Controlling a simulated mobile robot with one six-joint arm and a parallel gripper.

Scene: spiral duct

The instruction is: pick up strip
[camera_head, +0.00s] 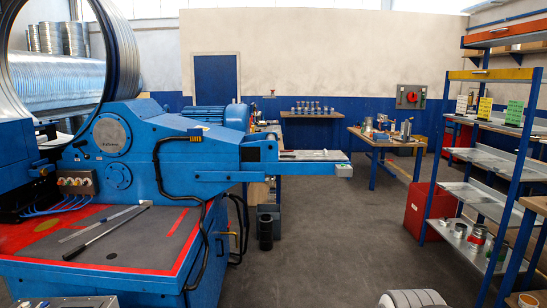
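A thin, flat grey strip (97,224) lies at a slant on the dark grey mat (160,245) on the red-edged top of the blue machine, at the left. Beside it, nearer to me, lies a long metal lever (118,230) with a black handle, roughly parallel to it. The two are close together at their far right ends; I cannot tell whether they touch. A pale flat piece (308,155) also shows on the machine's extended blue arm; I cannot tell what it is. My gripper is not in view.
The blue machine (190,160) fills the left, with a large metal ring (122,50) above it. Shelving (490,155) stands at the right, with a red bin (428,208) by it. A workbench (385,140) stands farther back. The grey floor (335,225) between is open.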

